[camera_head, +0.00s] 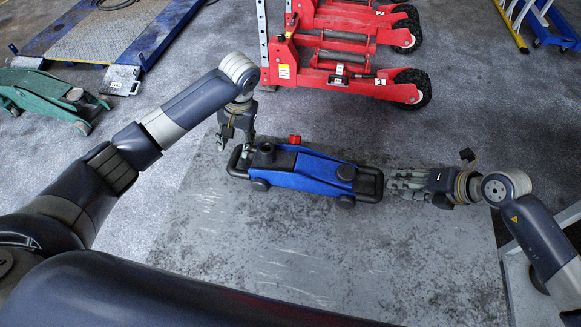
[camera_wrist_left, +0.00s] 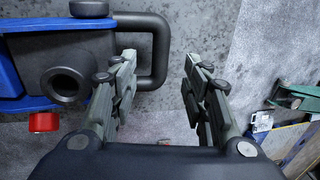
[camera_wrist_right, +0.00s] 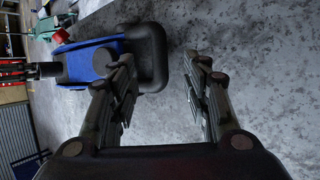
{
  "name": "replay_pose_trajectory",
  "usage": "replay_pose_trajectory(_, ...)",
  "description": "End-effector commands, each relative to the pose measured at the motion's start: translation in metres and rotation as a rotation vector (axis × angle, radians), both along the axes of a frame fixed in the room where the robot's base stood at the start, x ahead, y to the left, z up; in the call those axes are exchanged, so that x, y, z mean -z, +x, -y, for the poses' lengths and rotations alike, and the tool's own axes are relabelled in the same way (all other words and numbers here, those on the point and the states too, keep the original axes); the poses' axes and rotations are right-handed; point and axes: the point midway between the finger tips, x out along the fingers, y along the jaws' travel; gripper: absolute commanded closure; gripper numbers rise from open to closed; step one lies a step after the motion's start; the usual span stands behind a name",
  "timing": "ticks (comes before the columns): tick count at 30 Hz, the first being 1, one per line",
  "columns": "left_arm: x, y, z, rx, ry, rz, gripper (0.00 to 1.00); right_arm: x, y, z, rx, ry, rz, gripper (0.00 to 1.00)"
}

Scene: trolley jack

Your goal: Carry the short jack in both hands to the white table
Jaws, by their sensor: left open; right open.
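The short jack (camera_head: 315,172) is blue and black, with a black loop handle at each end and a red knob. It lies on a grey scuffed slab. My left gripper (camera_head: 238,143) is open above the left handle (camera_head: 233,165). In the left wrist view, that handle's outer bar (camera_wrist_left: 162,45) appears between the spread fingers (camera_wrist_left: 158,62). My right gripper (camera_head: 392,182) is open beside the right handle (camera_head: 376,185). In the right wrist view, that handle's outer bar (camera_wrist_right: 163,62) appears between the fingertips (camera_wrist_right: 160,62). Contact cannot be told.
A pale frame, perhaps the white table (camera_head: 515,285), shows at the lower right, partly behind my right arm. A red wheeled machine (camera_head: 345,70) stands behind the jack. A green jack (camera_head: 45,95) and a blue-edged platform (camera_head: 105,40) are at the left. The slab's front is clear.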

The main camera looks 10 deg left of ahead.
Motion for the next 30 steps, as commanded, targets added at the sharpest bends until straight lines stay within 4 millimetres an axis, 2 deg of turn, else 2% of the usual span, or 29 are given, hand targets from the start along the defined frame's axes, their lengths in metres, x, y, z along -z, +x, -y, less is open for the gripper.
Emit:
replay_pose_trajectory(6, 0.041, -0.001, -0.009, -0.001, 0.002, -0.003, 0.57, 0.031, 0.016, -0.023, -0.001, 0.004, -0.002, 0.56)
replay_pose_trajectory(12, 0.07, -0.001, -0.014, -0.001, 0.001, -0.003, 0.57, 0.054, 0.027, -0.037, 0.001, 0.002, -0.002, 0.56)
replay_pose_trajectory(18, 0.083, 0.0, -0.016, 0.001, 0.0, 0.0, 0.57, 0.065, 0.033, -0.043, 0.0, -0.001, 0.0, 0.56)
replay_pose_trajectory(27, 0.085, 0.0, -0.017, 0.001, 0.0, 0.0, 0.57, 0.066, 0.033, -0.044, -0.001, 0.0, 0.001, 0.56)
replay_pose_trajectory(28, 0.085, 0.0, -0.017, 0.001, 0.0, 0.0, 0.61, 0.066, 0.033, -0.044, -0.001, 0.0, 0.001, 0.61)
replay_pose_trajectory(30, 0.085, 0.0, -0.017, 0.001, 0.0, 0.0, 0.77, 0.066, 0.033, -0.044, -0.001, 0.0, 0.001, 0.77)
